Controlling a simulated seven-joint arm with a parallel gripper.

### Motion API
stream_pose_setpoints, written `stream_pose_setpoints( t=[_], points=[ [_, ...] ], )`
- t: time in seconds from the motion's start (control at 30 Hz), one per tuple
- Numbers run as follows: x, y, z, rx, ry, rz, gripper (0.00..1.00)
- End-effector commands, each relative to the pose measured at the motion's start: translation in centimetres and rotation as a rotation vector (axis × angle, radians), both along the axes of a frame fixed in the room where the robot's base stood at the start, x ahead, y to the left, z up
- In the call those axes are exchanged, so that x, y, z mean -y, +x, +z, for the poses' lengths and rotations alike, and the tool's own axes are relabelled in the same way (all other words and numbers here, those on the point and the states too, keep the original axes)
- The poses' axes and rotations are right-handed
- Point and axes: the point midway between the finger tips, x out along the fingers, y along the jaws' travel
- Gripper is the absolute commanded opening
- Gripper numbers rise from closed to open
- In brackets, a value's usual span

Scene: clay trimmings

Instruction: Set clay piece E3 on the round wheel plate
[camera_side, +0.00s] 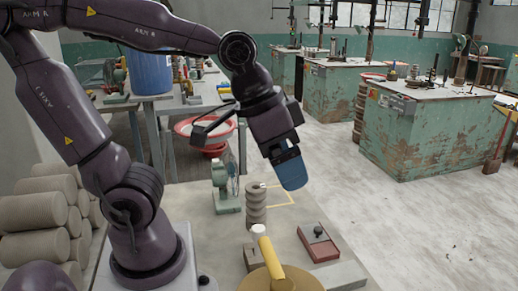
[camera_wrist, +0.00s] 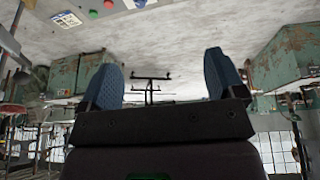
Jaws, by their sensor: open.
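My gripper (camera_side: 291,173) is raised above the table in the side view, with its blue fingers pointing down. In the wrist view the two blue fingers (camera_wrist: 163,80) are spread apart with nothing held between them. A round tan disc (camera_side: 300,285) at the bottom edge of the side view looks like the wheel plate; it is partly cut off. A yellow bar-like piece (camera_side: 271,258) lies over it, tilted. A small white-topped cylinder (camera_side: 258,231) is just behind. No E3 label is legible, so I cannot tell which piece is E3.
A stack of grey-brown rings (camera_side: 255,203) stands left of and below my gripper, beside a yellow square outline (camera_side: 283,197). A green device (camera_side: 226,190) stands behind. A red box (camera_side: 320,245) and grey block (camera_side: 342,275) lie right. Clay cylinders (camera_side: 40,210) are piled left.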

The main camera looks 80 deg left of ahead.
Motion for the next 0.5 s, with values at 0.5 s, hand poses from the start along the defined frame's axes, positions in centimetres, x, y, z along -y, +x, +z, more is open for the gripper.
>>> stream_pose_setpoints(
  t=[0.5],
  points=[
    [-3.3,-3.2,1.2,0.103,0.028,0.087,0.89]
  ],
)
